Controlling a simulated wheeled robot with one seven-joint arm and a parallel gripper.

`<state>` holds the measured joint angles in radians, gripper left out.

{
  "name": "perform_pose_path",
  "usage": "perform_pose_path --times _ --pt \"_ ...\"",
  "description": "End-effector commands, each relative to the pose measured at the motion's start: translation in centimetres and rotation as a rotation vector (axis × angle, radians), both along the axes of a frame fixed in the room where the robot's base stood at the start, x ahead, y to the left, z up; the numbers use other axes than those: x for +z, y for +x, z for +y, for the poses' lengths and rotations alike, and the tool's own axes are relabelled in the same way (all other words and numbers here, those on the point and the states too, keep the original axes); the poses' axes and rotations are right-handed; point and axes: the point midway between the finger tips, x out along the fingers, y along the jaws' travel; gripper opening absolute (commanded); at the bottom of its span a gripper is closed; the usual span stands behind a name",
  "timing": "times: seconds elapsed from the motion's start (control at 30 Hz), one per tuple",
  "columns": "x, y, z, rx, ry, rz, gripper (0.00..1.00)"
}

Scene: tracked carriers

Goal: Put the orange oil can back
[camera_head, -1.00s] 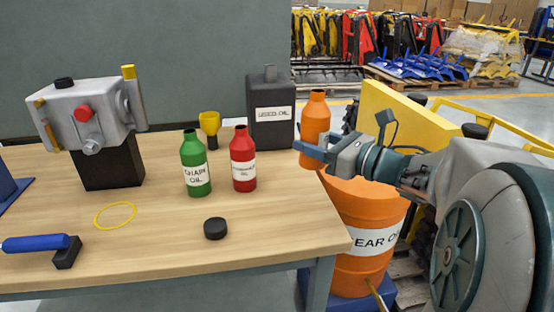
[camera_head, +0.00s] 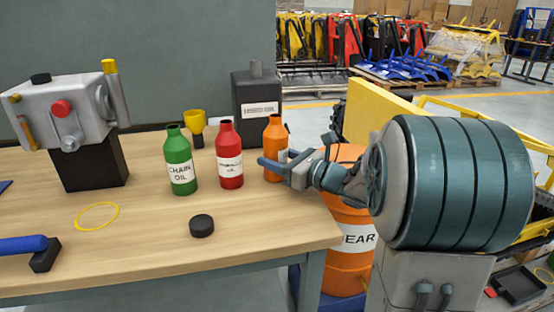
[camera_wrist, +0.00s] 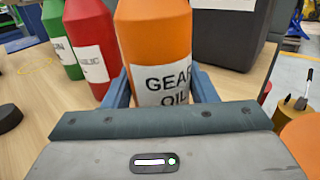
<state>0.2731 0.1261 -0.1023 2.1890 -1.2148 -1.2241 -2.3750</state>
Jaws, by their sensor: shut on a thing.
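The orange oil can (camera_head: 274,146), labelled gear oil, stands upright at the right end of the row on the wooden table, right of the red bottle (camera_head: 229,152) and the green bottle (camera_head: 180,160). My gripper (camera_head: 276,166) reaches in from the right and is shut on the orange can, low on its body. In the wrist view the orange can (camera_wrist: 152,45) sits between my blue fingers, its label partly hidden by the gripper. The can appears to be at table level; whether its base touches the wood is hidden.
A dark used-oil container (camera_head: 258,92) and a yellow funnel (camera_head: 195,124) stand behind the bottles. A black cap (camera_head: 201,226) and a yellow ring (camera_head: 97,216) lie on the table (camera_head: 150,255). An orange drum (camera_head: 347,260) stands beyond the table's right edge.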

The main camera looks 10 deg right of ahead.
Motion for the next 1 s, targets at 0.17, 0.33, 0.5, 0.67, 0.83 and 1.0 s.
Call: perform_pose_path --times 0.17,0.33,0.5,0.67,0.83,1.0 --pt "-0.1 0.0 0.0 0.000 0.000 -0.001 0.21" --pt "-0.4 0.0 0.0 0.000 -0.001 -0.002 0.21" --pt "-0.3 0.0 0.0 0.000 -0.001 0.000 0.74" --pt "-0.3 0.0 0.0 0.000 -0.001 -0.001 0.74" --pt "0.1 0.0 0.0 0.000 -0.001 0.001 0.74" --pt "0.2 -1.7 -1.6 -0.006 -0.001 -0.001 0.74"
